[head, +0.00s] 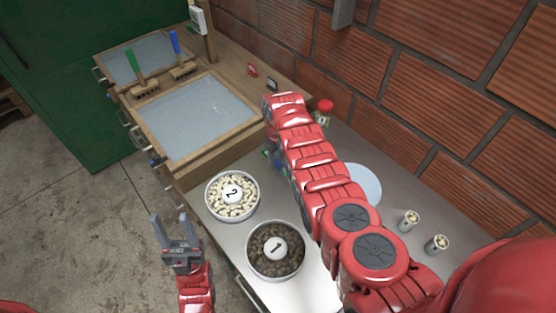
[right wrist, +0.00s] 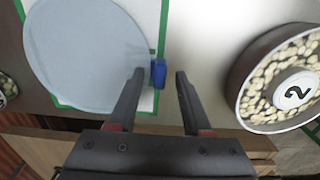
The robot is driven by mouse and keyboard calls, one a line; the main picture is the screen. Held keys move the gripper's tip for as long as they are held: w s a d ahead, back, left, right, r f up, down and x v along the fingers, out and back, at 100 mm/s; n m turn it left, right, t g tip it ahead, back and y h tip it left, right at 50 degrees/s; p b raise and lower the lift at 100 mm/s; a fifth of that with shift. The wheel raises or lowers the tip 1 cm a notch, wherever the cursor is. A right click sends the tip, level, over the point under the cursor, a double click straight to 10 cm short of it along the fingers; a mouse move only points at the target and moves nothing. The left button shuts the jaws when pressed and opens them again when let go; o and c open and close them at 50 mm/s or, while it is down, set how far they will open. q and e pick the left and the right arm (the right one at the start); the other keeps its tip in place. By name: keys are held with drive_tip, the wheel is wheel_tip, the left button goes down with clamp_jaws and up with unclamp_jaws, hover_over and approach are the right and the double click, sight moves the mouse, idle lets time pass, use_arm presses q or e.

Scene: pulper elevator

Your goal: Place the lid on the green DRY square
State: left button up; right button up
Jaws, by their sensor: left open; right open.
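The lid appears to be the pale blue-grey disc (right wrist: 85,50) in the right wrist view. It lies over a white sheet with a green border (right wrist: 164,20), covering most of it and part of its lower border; no DRY lettering shows. A pale disc (head: 365,183), apparently the same, is partly hidden behind my right arm in the head view. A small blue piece (right wrist: 158,73) sits by the disc's right edge; I cannot tell if it is attached. My right gripper (right wrist: 160,75) is open around that piece. My left gripper (head: 175,218) is open and empty, left of the counter.
Bowl 2 with pale beans (head: 232,195) and bowl 1 with dark contents (head: 275,250) stand at the counter's front. A red-capped jar (head: 324,112) is near the brick wall. Framed screens (head: 195,115) fill the far end. Two small cups (head: 409,221) stand at right.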

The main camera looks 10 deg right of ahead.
drive_tip(key=shift+w+r, duration=0.1)
drive_tip(key=shift+r, duration=0.25)
wheel_tip(320, 180, up, 7)
drive_tip(key=shift+f+b, duration=0.2)
drive_tip(key=shift+b, duration=0.95)
wheel_tip(320, 180, up, 4)
drive_tip(key=shift+r+p, duration=0.1)
drive_tip(key=shift+p, duration=0.8)
